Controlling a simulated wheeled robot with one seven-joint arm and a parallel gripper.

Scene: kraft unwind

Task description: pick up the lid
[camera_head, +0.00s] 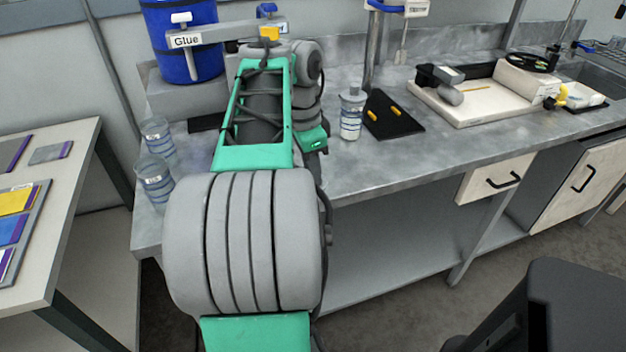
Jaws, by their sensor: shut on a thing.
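My arm rises through the middle of the view over the bench, and its links hide the bench behind them. My gripper's fingers are not visible, so I cannot see what is between them. No loose lid shows. A clear jar with a striped label (352,118) stands upright on the bench right of my arm, with a pale top on it. Two more clear labelled jars, a farther one (157,138) and a nearer one (154,181), stand at the bench's left end; I see no lids on them.
A blue glue barrel (182,62) stands at the back left. A black mat (405,126) with yellow pieces lies right of the labelled jar. A white tray (470,108) with equipment is farther right. The bench front (400,165) is clear. A side table (75,160) is left, a dark chair (565,300) lower right.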

